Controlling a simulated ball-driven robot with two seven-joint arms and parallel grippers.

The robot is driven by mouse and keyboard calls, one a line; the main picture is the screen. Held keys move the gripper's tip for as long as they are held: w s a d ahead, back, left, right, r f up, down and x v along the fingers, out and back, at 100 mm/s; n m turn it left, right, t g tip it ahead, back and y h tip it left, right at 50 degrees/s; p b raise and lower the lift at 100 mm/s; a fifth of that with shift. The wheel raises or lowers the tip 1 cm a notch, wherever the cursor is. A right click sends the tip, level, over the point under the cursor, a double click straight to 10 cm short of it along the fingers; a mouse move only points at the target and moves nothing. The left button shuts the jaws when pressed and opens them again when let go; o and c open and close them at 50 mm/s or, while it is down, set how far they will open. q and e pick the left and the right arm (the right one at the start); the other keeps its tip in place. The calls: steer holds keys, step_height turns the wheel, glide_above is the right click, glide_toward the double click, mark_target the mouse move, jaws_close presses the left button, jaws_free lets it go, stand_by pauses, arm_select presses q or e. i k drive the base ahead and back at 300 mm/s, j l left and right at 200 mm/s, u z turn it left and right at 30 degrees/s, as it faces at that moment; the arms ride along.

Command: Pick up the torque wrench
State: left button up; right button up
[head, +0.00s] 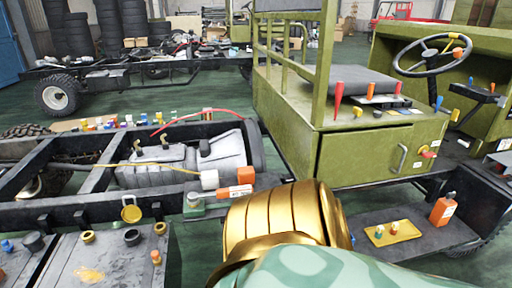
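I cannot make out a torque wrench for certain in the head view. A red-handled tool (338,100) stands on the olive cab's ledge, and a thin red curved hose or cable (205,111) arcs over the grey gearbox. A gold and mint-green part, which looks like my own arm, fills the bottom centre and hides what lies behind it. No gripper fingers show.
The black chassis frame (95,178) carries the grey gearbox (190,160). The olive cab (375,150) with a steering wheel (432,55) stands at right. A dark step (425,228) holds a yellow tray (378,240) and an orange bottle (443,210). A dark tank (110,265) is at lower left.

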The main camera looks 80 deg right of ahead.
mark_target(193, 201)
steer(key=z, duration=2.3)
